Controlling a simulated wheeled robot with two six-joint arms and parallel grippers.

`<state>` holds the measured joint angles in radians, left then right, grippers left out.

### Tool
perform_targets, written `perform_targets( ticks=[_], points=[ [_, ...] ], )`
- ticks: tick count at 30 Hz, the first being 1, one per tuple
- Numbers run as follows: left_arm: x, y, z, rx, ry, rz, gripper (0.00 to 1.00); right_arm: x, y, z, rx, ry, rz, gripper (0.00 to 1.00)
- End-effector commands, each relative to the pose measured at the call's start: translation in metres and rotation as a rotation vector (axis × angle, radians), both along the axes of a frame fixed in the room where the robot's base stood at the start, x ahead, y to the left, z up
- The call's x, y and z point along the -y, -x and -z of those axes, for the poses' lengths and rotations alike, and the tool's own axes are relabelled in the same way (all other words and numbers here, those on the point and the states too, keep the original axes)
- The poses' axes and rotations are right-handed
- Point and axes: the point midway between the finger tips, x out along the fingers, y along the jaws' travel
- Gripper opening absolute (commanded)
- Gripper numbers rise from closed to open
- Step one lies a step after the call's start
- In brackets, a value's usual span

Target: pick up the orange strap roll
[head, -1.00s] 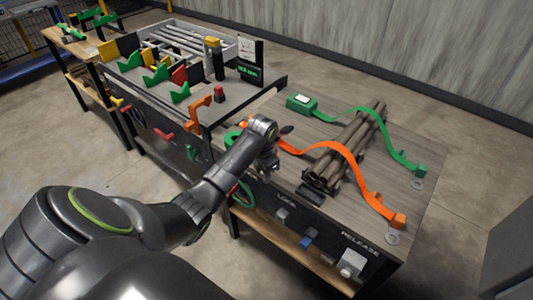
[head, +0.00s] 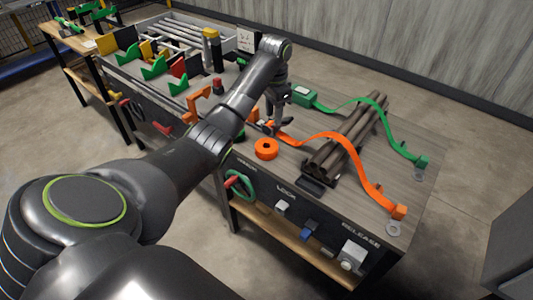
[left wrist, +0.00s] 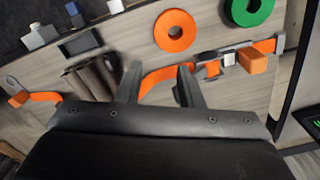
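The orange strap roll (head: 266,149) lies flat on the wooden tabletop near its front edge, left of the pipe bundle (head: 345,135). It also shows whole at the top of the left wrist view (left wrist: 174,31), beyond the fingers. My left gripper (head: 276,125) points down over the table, just behind the roll and close to the orange strap (head: 330,137). In the left wrist view its two fingers (left wrist: 158,85) are apart, with a stretch of orange strap visible between them; contact cannot be told. The roll is outside the fingers. My right gripper is not in view.
A green ratchet box (head: 302,97) and green strap (head: 370,112) lie behind. A green roll (left wrist: 248,10) is beside the orange roll in the wrist view. Controls line the table front. A workbench with coloured holders (head: 180,88) adjoins at left.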

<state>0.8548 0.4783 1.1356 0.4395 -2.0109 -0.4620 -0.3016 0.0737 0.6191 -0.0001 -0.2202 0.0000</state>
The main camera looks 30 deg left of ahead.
Motion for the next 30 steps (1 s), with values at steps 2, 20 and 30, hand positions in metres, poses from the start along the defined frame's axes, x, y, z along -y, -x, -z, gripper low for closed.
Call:
perform_targets(
  ticks=[2, 20, 30],
  points=[
    [0.0, 0.0, 0.016, 0.0, 0.0, 0.0, 0.34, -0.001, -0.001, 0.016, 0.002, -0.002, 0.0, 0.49],
    [0.0, 0.001, 0.093, 0.0, 0.001, 0.0, 0.34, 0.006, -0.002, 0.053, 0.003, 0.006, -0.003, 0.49],
    [-0.007, 0.007, 0.136, -0.003, 0.001, 0.0, 0.34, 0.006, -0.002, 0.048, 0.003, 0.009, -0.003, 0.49]
  ],
)
